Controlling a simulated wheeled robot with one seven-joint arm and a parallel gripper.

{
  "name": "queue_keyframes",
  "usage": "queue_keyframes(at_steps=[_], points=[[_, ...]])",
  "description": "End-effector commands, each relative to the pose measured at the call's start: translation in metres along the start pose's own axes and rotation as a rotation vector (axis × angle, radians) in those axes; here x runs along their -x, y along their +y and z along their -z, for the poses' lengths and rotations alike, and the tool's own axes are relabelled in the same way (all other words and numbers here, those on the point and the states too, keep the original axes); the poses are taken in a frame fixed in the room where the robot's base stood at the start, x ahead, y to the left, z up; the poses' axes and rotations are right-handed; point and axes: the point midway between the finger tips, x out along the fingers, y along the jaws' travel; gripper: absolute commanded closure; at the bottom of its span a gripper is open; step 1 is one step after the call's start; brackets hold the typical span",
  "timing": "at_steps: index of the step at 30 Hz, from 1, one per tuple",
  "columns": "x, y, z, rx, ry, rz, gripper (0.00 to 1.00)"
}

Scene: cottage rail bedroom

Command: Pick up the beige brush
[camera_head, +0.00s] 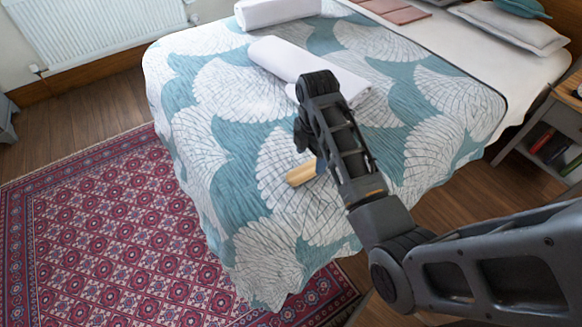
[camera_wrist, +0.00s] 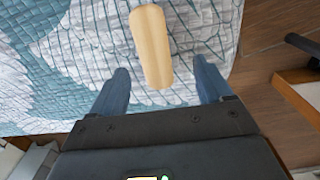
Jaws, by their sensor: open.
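The beige brush (camera_head: 302,172) lies on the patterned bed cover, partly hidden by my arm in the head view. In the wrist view the brush (camera_wrist: 151,45) shows as a long, rounded beige piece at the top middle. My gripper (camera_wrist: 163,82) is open, with its two blue-grey fingers apart on either side of the brush's near end. Whether the fingertips are level with the brush or above it, I cannot tell. In the head view my gripper (camera_head: 312,152) is mostly hidden behind my wrist, beside the brush.
The bed (camera_head: 205,125) has a teal and white cover. A rolled white towel (camera_head: 285,58) lies behind my arm, and another towel (camera_head: 275,10) lies farther back. A bedside shelf (camera_head: 560,115) stands at right. A red rug (camera_head: 110,230) covers the floor at left.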

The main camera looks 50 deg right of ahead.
Motion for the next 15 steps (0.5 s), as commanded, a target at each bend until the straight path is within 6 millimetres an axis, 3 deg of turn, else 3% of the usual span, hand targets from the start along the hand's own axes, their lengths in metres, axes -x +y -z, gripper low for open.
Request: queue_keyframes(at_steps=[15], points=[[-0.054,0.008,0.008,0.006,0.003,0.007,0.21]])
